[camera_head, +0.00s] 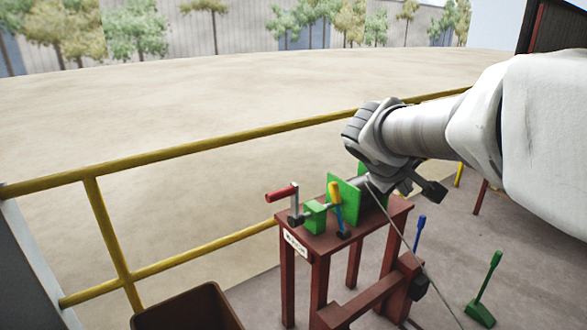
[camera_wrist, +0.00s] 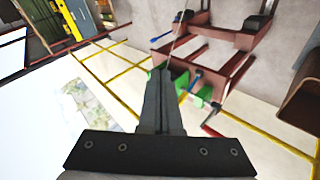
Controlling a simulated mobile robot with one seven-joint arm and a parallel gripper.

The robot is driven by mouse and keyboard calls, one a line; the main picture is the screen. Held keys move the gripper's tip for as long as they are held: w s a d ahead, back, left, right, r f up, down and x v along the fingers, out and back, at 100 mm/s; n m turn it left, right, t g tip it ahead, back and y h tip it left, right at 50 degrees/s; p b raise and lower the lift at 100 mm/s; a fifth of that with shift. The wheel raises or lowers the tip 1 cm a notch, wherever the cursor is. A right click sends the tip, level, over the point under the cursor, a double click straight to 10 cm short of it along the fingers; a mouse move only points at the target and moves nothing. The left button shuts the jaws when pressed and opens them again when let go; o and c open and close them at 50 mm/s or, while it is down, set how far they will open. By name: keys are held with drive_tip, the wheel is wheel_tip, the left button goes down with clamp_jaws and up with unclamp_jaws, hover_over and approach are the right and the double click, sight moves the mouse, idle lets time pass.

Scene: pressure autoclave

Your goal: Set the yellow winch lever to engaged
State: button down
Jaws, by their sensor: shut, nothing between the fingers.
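The winch stands on a brown-red table (camera_head: 325,238). Its green plate (camera_head: 345,190) and green block (camera_head: 316,216) sit on top, with a red-handled crank (camera_head: 282,193) at the left. The yellow winch lever (camera_head: 334,192) stands nearly upright in front of the green plate, with a blue shaft and a dark base. In the wrist view my gripper (camera_wrist: 160,72) is shut and empty, its tips overlapping the winch's green plate (camera_wrist: 181,78) in the picture. The blue shaft of the lever shows right of the fingers. Whether they touch the winch I cannot tell.
A thin cable runs from the winch down to the floor. A blue lever (camera_head: 419,232) and a green lever (camera_head: 486,286) stand to the right. A yellow railing (camera_head: 190,152) runs behind the table. A brown bin (camera_head: 187,310) is at the front left.

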sight(337, 208)
drive_tip(key=w+a+f+n+t+h+b, duration=0.1)
drive_tip(key=w+a+f+n+t+b, duration=0.15)
drive_tip(key=w+f, duration=0.45)
drive_tip(key=w+a+f+n+t+b, duration=0.1)
drive_tip(key=w+f+n+b, duration=0.2)
drive_tip(key=w, duration=0.8)
drive_tip(key=w+a+f+n+t+y+b, duration=0.1)
drive_tip(key=w+a+f+n+t+b, duration=0.1)
drive_tip(key=w+f, duration=0.5)
drive_tip(key=w+a+f+n+t+y+b, duration=0.1)
drive_tip(key=w+a+f+n+b, duration=0.4)
drive_tip(key=w+a+f, duration=0.1)
drive_tip(key=shift+w+a+f+t, duration=0.4)
drive_tip(key=shift+w+f, duration=0.2)
drive_tip(key=shift+f, duration=0.15)
drive_tip(key=shift+w, duration=0.1)
drive_tip(key=shift+p+x, duration=0.45)
drive_tip(key=shift+x, duration=4.45)
drive_tip(key=shift+f, duration=0.1)
